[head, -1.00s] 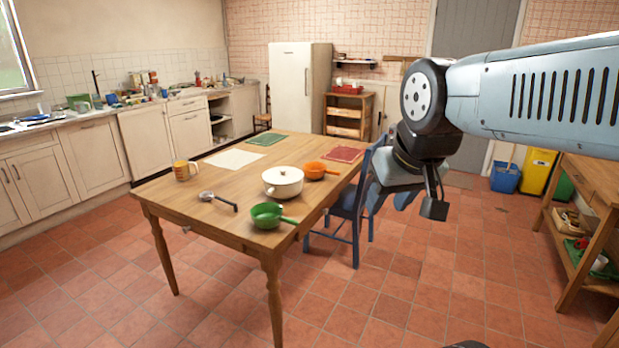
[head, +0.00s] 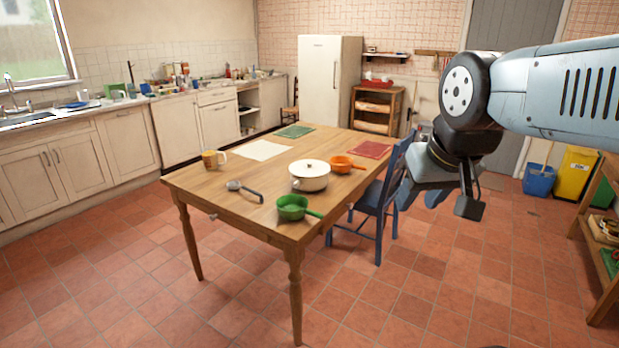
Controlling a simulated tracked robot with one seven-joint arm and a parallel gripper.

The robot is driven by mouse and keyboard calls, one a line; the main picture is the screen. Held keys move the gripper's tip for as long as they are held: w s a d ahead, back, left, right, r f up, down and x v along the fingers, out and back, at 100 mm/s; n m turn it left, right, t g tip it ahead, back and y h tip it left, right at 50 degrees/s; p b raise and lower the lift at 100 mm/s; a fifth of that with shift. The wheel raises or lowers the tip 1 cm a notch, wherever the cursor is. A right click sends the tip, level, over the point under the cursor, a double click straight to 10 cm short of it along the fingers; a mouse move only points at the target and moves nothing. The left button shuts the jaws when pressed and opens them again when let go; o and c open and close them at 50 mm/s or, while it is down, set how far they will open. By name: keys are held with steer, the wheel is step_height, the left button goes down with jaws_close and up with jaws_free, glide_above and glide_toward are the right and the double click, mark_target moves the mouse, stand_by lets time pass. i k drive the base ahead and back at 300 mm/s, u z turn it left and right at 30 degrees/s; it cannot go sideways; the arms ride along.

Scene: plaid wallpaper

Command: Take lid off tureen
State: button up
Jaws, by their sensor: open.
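The white tureen (head: 310,183) stands on the wooden table, with its lid (head: 310,166) on top and a small dark knob in the lid's middle. My gripper (head: 422,205) is open and empty, to the right of the tureen. In the picture it overlaps the blue chair and the floor beyond the table's right edge. It is apart from the tureen.
The wooden table (head: 213,186) also bears a green pan (head: 293,208), an orange pan (head: 341,163), a ladle (head: 243,190), an orange mug (head: 211,160) and several placemats. A blue chair (head: 370,200) stands at its right side. The tiled floor in front is clear.

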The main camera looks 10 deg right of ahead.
mark_target(304, 168)
steer(key=u, duration=0.1)
steer(key=i, duration=1.8)
steer(key=u, duration=0.05)
